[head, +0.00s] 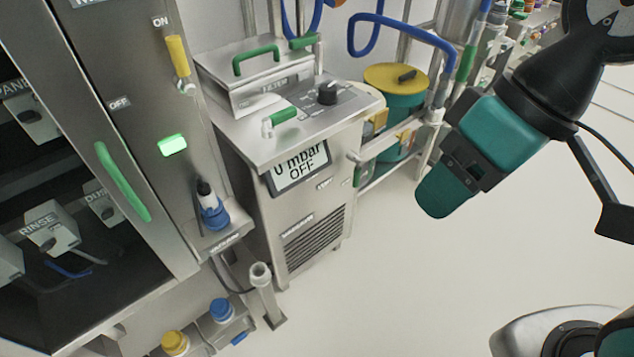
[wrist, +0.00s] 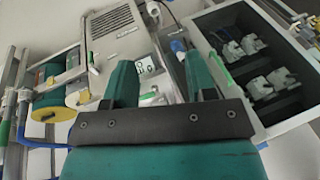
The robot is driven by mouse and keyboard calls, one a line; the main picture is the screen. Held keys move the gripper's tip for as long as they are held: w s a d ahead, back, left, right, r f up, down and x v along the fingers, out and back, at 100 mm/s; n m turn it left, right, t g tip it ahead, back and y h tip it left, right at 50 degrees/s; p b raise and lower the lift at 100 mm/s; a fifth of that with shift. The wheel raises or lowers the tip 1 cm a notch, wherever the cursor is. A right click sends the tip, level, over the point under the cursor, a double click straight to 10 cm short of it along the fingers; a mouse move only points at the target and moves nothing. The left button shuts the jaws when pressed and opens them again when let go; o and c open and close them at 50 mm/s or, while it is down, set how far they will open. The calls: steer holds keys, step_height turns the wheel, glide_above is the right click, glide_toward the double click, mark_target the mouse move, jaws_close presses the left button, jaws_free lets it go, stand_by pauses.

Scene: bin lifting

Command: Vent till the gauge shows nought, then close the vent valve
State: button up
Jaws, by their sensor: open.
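The gauge display (head: 298,168) on the front of the steel floor unit reads "0 mbar" and "OFF". It also shows, small and partly cut off by a finger, in the wrist view (wrist: 146,65). A small green-handled valve (head: 284,115) sits on the unit's top near its front edge; I cannot read a label that says it is the vent valve. My gripper (head: 437,196) hangs in the air to the right of the unit, apart from it. In the wrist view its two teal fingers (wrist: 161,80) are spread with nothing between them.
The steel floor unit (head: 310,215) also carries a black knob (head: 327,93) and a lidded box with a green handle (head: 256,58). A steel cabinet (head: 160,190) stands left. A yellow-lidded green drum (head: 398,82) and pipes are behind.

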steer(key=w+d+f+m+t+h+b, duration=0.1)
steer(key=w+f+m+t+b, duration=0.15)
steer(key=w+f+b, duration=0.55)
steer(key=w+d+f+m+t+h+b, duration=0.1)
steer(key=w+f+m+t+b, duration=0.3)
steer(key=f, duration=0.6)
steer(key=t+h+b, duration=0.1)
steer(key=t+b, duration=1)
steer(key=b, duration=2)
glide_toward(357, 180)
steer(key=shift+n, duration=0.25)
steer(key=w, duration=0.3)
steer(key=w+p, duration=0.1)
steer(key=w, duration=0.7)
steer(key=shift+w+a+p, duration=0.15)
steer(key=shift+a+p, duration=0.15)
steer(key=shift+p, duration=0.05)
jaws_close()
